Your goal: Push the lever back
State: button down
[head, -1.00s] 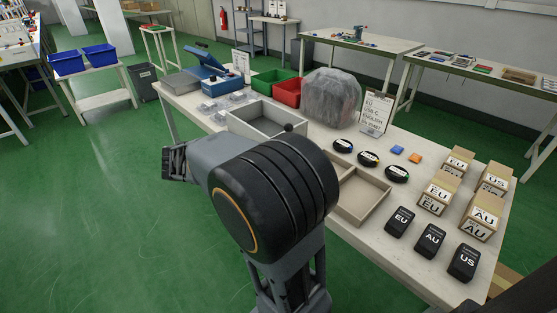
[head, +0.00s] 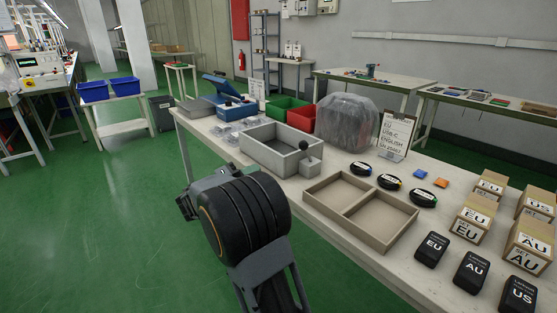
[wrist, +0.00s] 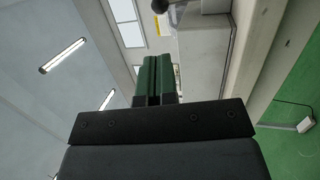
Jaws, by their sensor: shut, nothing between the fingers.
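My gripper (head: 184,207) is left of the lever and nearer to me, off the bench edge and clear of the lever. In the wrist view my gripper's green-padded fingers (wrist: 153,78) are together, with nothing between them.
A grey open bin (head: 262,152) stands behind the lever, and a two-compartment tray (head: 361,205) lies to its right. The green floor (head: 110,230) left of the bench is clear.

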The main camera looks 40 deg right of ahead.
aim_at(301, 143)
jog(key=b+x, duration=0.2)
jog(key=x, duration=1.1)
jog(key=shift+s+d+r, duration=0.1)
jog(key=shift+d+r, duration=0.05)
jog(key=shift+d, duration=0.1)
jog(key=shift+r, duration=0.1)
jog(key=r+y+p, duration=0.1)
jog(key=p, duration=0.2)
jog(key=shift+d+r, duration=0.25)
jog(key=shift+d, duration=0.15)
jog(key=d+r+y+p, duration=0.1)
jog(key=p, duration=0.2)
jog(key=d+t+y+p, duration=0.1)
jog(key=y+p, duration=0.1)
jog(key=d+r+y+p, duration=0.1)
jog(key=y+p, duration=0.1)
jog(key=p, duration=0.1)
jog(key=shift+s+d+r+n+p, duration=0.2)
jog(key=shift+d+r+n+p, duration=0.1)
jog(key=shift+d+r+n, duration=0.1)
jog(key=shift+s+d+f+n+t+y+p, duration=0.1)
jog(key=shift+d+f+n+t+y+p, duration=0.1)
jog(key=shift+d+y+p, duration=1.1)
jog(key=shift+d+f+n+t+y+p, duration=0.15)
jog(key=shift+d+y+p, duration=0.5)
jog(key=shift+p, duration=1.25)
